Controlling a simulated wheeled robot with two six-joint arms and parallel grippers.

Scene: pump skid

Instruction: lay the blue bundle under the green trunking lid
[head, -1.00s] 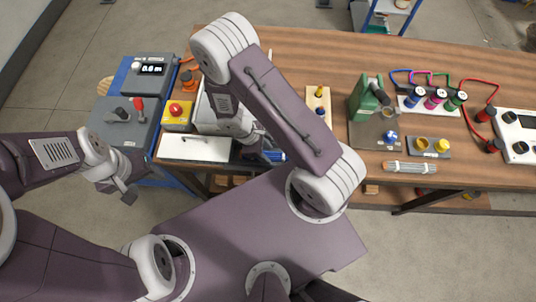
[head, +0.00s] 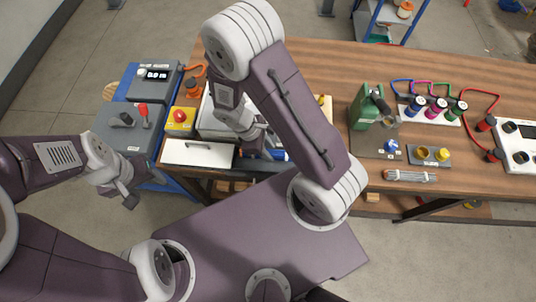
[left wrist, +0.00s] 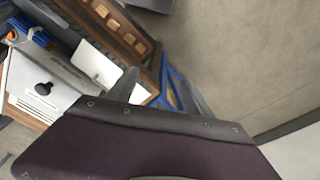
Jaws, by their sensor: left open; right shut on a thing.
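The blue bundle (head: 278,155) shows as a short blue length at the table's front edge, right of a white panel. My right gripper (head: 262,147) is shut on it, and my own arm covers much of the grip. Blue also shows at the upper left of the left wrist view (left wrist: 39,37). My left gripper (head: 127,196) is open and empty, left of the table and well apart from the bundle. Its fingers show in the left wrist view (left wrist: 155,92). I cannot make out a green trunking lid; my right arm hides part of the table.
The white panel (head: 197,153) lies at the table's front left, beside a yellow box with a red button (head: 180,117). A grey control box (head: 130,127) stands further left. A green pump (head: 363,107) and a tied grey bundle (head: 410,176) are on the right.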

